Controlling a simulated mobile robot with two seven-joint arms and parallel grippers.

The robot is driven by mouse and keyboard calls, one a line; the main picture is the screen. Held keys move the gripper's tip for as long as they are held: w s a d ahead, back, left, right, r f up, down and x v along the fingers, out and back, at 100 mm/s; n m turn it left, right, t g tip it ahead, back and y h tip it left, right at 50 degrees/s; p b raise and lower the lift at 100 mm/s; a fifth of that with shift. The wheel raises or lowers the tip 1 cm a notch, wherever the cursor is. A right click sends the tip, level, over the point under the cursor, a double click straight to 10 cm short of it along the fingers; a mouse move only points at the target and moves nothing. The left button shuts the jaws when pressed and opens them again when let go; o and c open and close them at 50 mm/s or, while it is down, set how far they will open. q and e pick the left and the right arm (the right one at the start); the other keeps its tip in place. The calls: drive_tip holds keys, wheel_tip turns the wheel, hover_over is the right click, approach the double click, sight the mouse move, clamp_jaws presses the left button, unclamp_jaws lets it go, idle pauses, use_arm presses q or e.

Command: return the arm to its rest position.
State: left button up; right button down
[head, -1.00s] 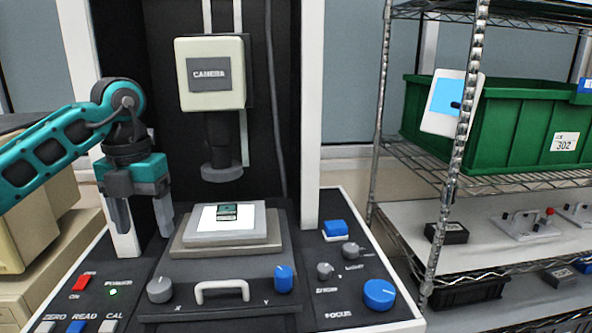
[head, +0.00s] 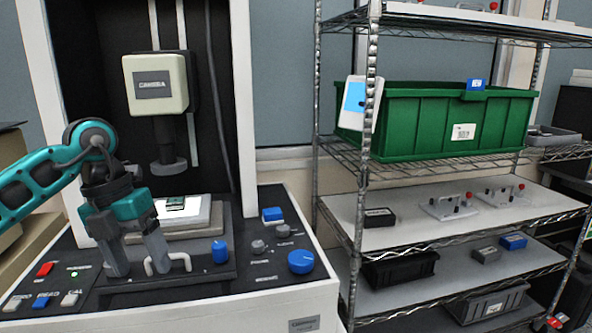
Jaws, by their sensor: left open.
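My left arm comes in from the left edge, teal and dark grey. My left gripper (head: 138,266) points down with its two grey fingers apart and nothing between them. A small dark green part (head: 176,203) lies on the white plate (head: 196,214) of the stage, just right of the gripper in the picture. My right gripper is out of view.
The camera head (head: 154,88) hangs above the stage. The console has a red button (head: 45,268) and a blue focus knob (head: 301,261). A wire shelf to the right holds a green bin (head: 410,126), clamp fixtures (head: 448,205) and black bins (head: 400,270).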

use_arm(q)
drive_tip(key=s+d+f+n+t+h, duration=0.1)
drive_tip(key=s+d+f+n+h, duration=0.15)
drive_tip(key=d+h, duration=0.75)
drive_tip(key=s+d+f+n+t+h, duration=0.1)
drive_tip(key=s+d+n+t+h, duration=0.15)
drive_tip(key=d+h, duration=0.75)
drive_tip(key=a+f+n+t+y, duration=0.4)
drive_tip(key=f+n+t+y, duration=0.3)
drive_tip(key=n, duration=0.4)
drive_tip(key=a+f+n+t+y, duration=0.4)
drive_tip(key=f+n+t+y, duration=0.3)
drive_tip(key=n, duration=0.4)
drive_tip(key=s+a+f+n+g+y, duration=0.2)
drive_tip(key=s+f+n+g+y, duration=0.1)
drive_tip(key=s+f, duration=0.3)
drive_tip(key=s+a+f+n+g+y, duration=0.3)
drive_tip(key=s+f, duration=0.3)
drive_tip(key=f, duration=0.3)
drive_tip(key=shift+s+a+f+n, duration=0.2)
drive_tip(key=shift+a+f+n, duration=0.1)
drive_tip(key=shift+n, duration=0.3)
drive_tip(key=shift+d+g, duration=0.1)
drive_tip(key=shift+g, duration=0.15)
